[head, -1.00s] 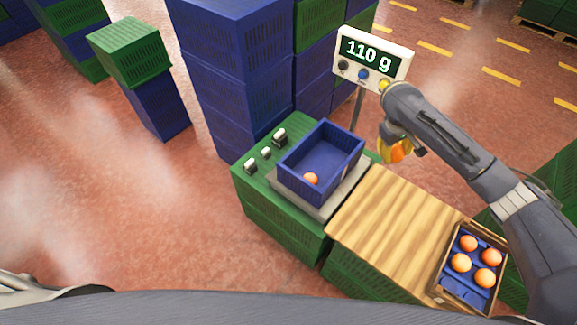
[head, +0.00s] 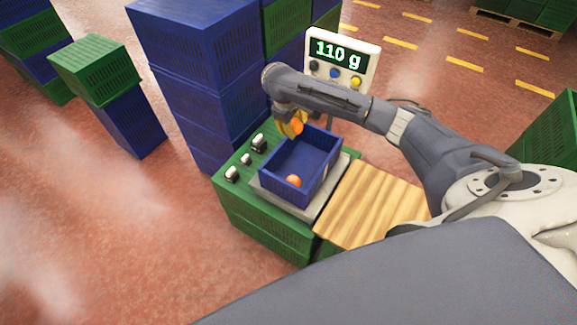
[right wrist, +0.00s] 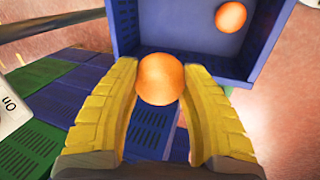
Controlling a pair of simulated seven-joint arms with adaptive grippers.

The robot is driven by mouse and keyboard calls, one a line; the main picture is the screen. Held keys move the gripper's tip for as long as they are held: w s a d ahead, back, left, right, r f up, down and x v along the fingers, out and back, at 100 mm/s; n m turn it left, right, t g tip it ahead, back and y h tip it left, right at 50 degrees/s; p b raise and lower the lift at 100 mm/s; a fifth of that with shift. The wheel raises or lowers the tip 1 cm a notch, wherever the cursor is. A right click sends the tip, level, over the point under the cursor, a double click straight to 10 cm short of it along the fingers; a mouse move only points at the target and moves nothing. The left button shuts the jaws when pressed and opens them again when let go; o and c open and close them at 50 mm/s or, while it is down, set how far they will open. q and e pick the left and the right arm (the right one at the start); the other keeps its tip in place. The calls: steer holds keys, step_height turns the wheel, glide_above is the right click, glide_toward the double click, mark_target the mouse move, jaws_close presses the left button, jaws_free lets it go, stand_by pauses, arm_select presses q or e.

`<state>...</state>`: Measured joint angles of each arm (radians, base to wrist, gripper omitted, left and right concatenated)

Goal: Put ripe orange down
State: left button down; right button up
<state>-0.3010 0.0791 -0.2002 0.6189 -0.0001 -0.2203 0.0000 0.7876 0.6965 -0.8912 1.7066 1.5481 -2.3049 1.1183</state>
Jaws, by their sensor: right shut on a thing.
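My right gripper (head: 291,126) is shut on an orange (head: 297,128), at the back left edge of the blue crate (head: 322,181) in the head view. In the right wrist view the held orange (right wrist: 160,79) sits between the yellow fingertips, and the near wall of the blue crate (right wrist: 205,68) is just beyond it. Another orange (head: 293,181) lies inside the crate; it also shows in the right wrist view (right wrist: 230,17). The crate stands on the scale plate (head: 285,197). The scale display (head: 341,58) reads 110 g. My left gripper is not in view.
Tall stacked blue crates (head: 190,80) stand close behind and left of the gripper. Several small switches (head: 245,158) sit on the green crate top left of the scale. A wooden board (head: 372,205) lies right of the scale.

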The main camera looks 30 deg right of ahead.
mark_target(294, 164)
step_height(294, 164, down, 20)
steer(key=shift+r, duration=0.1)
stand_by(0.6)
steer(key=o, duration=1.2)
steer(key=v, duration=1.2)
stand_by(2.0)
